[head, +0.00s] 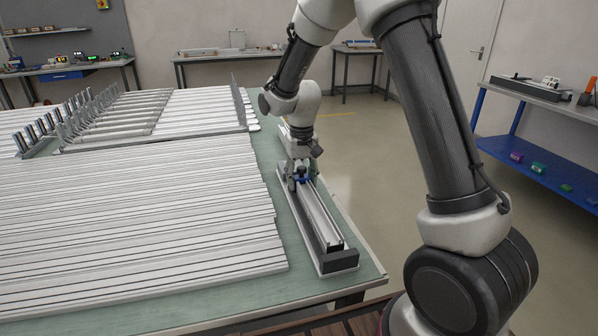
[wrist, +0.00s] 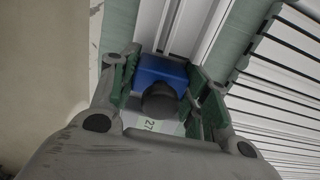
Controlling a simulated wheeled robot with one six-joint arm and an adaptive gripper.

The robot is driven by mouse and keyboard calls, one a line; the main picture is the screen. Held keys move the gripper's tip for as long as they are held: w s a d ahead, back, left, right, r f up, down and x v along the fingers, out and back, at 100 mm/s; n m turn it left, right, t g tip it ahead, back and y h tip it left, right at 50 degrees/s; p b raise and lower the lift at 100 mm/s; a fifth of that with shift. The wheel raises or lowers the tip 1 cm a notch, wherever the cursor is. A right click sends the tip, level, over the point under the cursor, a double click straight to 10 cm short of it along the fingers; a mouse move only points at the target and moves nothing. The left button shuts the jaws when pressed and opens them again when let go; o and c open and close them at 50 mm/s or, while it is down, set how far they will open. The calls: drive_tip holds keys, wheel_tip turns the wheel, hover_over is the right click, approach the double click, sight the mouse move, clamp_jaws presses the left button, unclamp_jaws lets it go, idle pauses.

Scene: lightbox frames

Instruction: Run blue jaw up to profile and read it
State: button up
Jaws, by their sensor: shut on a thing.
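The blue jaw (wrist: 165,68) sits between the fingers of my gripper (wrist: 160,88) in the wrist view, with a black knob (wrist: 158,101) on its near side. My gripper is shut on it. In the head view my gripper (head: 303,177) is low over the far part of a measuring bench, and a bit of the blue jaw (head: 305,181) shows. A pale profile (wrist: 186,25) lies just beyond the jaw. I cannot tell whether they touch. A pale strip with "27" (wrist: 150,125) shows below the knob, partly covered. The black end stop (head: 338,261) is at the bench's near end.
Many white profiles (head: 130,215) cover the green table (head: 150,311) left of the bench. Upright metal posts (head: 85,110) stand behind them. The table's right edge runs close beside the bench. A blue shelf unit (head: 540,170) stands at the right across open floor.

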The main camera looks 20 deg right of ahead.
drive_tip(key=shift+s+f, duration=0.15)
drive_tip(key=shift+s, duration=0.3)
idle(0.6)
idle(0.9)
drive_tip(key=o, duration=1.2)
drive_tip(key=shift+w, duration=0.1)
